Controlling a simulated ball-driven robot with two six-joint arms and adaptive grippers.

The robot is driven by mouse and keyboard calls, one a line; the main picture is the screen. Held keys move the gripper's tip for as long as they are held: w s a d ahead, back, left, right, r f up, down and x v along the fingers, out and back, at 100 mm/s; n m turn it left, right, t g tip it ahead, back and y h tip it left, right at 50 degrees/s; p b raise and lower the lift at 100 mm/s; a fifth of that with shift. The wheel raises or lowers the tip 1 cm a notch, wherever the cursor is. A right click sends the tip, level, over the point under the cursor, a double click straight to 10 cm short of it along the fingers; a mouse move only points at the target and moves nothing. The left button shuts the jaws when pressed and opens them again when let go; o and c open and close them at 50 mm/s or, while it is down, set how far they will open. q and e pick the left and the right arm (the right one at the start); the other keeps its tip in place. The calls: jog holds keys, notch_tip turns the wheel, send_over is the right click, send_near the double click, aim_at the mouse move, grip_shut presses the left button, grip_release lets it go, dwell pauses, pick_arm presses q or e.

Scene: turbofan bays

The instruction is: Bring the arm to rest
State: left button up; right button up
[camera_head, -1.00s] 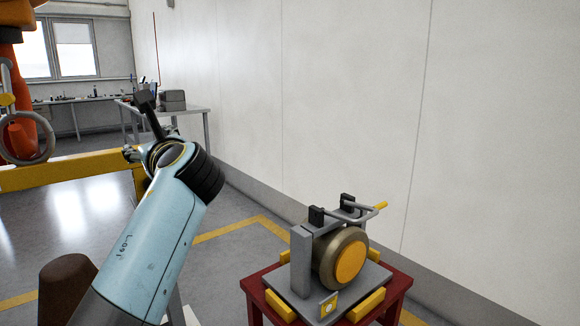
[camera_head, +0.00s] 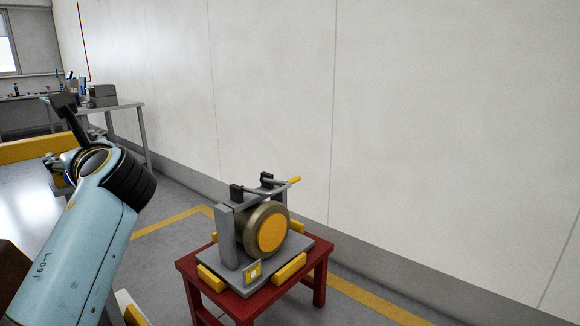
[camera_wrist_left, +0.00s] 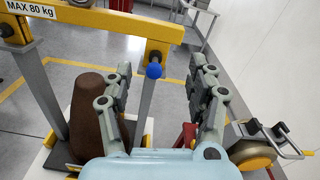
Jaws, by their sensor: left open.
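My left arm, pale blue with black joint rings, comes in from the left in the head view. Its gripper (camera_head: 60,168) is mostly hidden behind the wrist there. In the left wrist view the two grey fingers of the left gripper (camera_wrist_left: 163,72) stand wide apart with nothing held between them. A blue knob (camera_wrist_left: 153,71) under a yellow beam shows in the gap, beyond the fingers. My right gripper is in neither view.
A red table (camera_head: 240,305) bears a grey fixture (camera_head: 228,238) with a yellow-centred wheel (camera_head: 271,230), right of my arm. A yellow beam (camera_wrist_left: 110,20) marked "MAX 80 kg" and a brown tapered post (camera_wrist_left: 85,115) show in the wrist view. A workbench (camera_head: 125,106) stands behind.

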pick_arm(q)
jog(key=s+f+m+g+h, duration=0.1)
jog(key=s+f+h, duration=0.1)
jog(key=f, duration=0.9)
jog(key=s+f+m+g+h, duration=0.1)
jog(key=s+f+m, duration=0.15)
jog(key=f, duration=0.85)
jog(key=s+f+n+g+h, duration=0.1)
jog(key=s+f, duration=0.4)
jog(key=f, duration=0.3)
jog(key=s+d+f+n+g+h, duration=0.1)
jog(key=s+f+n+h, duration=0.1)
jog(key=s+f, duration=0.45)
jog(key=s+f+n+g+h, duration=0.1)
jog(key=s+f, duration=0.2)
jog(key=f, duration=0.6)
jog(key=s+d+f+n+g+h, duration=0.1)
jog(key=s+f+n, duration=0.5)
jog(key=s, duration=0.6)
jog(key=s+d+f+n+g+h, duration=0.1)
jog(key=s+f+n+g+h, duration=0.1)
jog(key=s+f+n, duration=0.4)
jog(key=s+d+f+n+g+h, duration=0.2)
jog(key=s+f+n, duration=0.5)
jog(key=s, duration=1.1)
jog(key=n, duration=0.4)
jog(key=shift+g+h, duration=0.3)
jog(key=shift+h, duration=0.1)
